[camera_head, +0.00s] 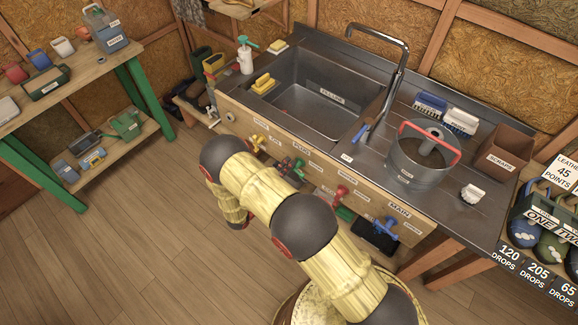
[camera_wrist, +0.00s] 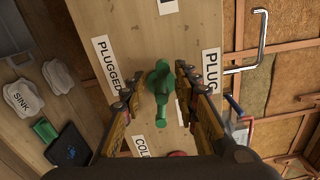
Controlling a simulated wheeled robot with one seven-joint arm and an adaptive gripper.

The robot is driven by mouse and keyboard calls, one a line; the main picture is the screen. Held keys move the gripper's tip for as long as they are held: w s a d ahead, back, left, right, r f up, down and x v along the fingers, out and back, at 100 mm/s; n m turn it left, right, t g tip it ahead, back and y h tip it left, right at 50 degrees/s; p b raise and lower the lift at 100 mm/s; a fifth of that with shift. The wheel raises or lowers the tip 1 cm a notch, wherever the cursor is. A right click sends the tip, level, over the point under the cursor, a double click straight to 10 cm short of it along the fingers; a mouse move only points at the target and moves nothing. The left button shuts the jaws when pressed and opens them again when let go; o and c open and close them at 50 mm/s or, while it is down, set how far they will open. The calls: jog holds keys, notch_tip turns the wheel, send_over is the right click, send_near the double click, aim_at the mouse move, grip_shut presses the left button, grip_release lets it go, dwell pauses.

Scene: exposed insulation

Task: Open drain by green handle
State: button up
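The green handle (camera_wrist: 160,92) shows in the wrist view on the wooden front panel, between the two fingers of my gripper (camera_wrist: 158,76). The fingers are apart; the right one is close to the handle, and I cannot tell whether it touches. A gap shows on the left. Labels reading PLUGGED (camera_wrist: 106,64) and PLUG (camera_wrist: 211,71) flank the handle. In the head view the green handle (camera_head: 292,167) sits on the sink front, partly hidden by my arm.
A yellow handle (camera_head: 257,143) is left of the green one; a red handle (camera_head: 335,193) and a blue handle (camera_head: 385,229) are to the right. A metal pot (camera_head: 420,160) stands on the counter.

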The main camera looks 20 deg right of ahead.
jog(key=v, duration=1)
jog(key=shift+s+a, duration=0.2)
